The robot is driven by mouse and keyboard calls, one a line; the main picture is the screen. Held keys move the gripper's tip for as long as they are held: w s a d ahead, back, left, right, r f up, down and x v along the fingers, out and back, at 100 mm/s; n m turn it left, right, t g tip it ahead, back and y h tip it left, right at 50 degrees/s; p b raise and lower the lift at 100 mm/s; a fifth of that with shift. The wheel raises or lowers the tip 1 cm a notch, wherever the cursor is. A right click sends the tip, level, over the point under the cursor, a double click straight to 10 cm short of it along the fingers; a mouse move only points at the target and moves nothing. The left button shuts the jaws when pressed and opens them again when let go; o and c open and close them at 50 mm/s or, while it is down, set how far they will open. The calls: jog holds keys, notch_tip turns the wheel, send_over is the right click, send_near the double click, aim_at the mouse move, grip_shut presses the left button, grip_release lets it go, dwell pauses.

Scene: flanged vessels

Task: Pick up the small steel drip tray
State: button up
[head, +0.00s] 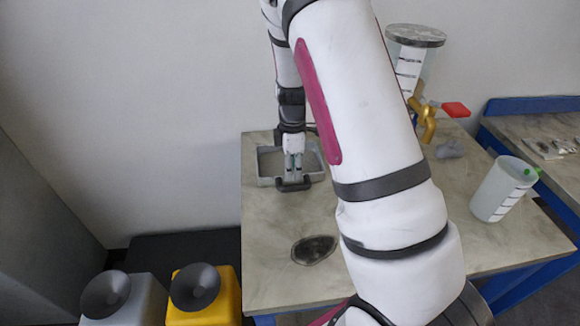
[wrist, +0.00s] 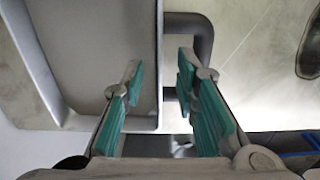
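The small steel drip tray (head: 270,163) sits on the table at the back left in the head view, a shallow grey rectangle with a dark handle (head: 294,185) on its near side. My gripper (head: 293,167) points down at the tray's near side, by the handle. In the wrist view the tray (wrist: 95,45) fills the left part, and its handle shows as a dark bar (wrist: 203,45). My gripper (wrist: 160,85) is open there, with a teal-padded finger on each side of the tray's rim. I cannot tell whether either finger touches it.
A clear vessel (head: 413,62) with a brass tap (head: 428,120) stands at the back right, partly behind my arm. A translucent measuring beaker (head: 503,188) stands on the right. A dark patch (head: 314,249) marks the table. Grey (head: 130,300) and yellow (head: 215,305) funnel-topped containers stand lower left.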

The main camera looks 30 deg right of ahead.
jog(key=shift+f, duration=1.15)
grip_shut()
jog(key=shift+r, duration=0.2)
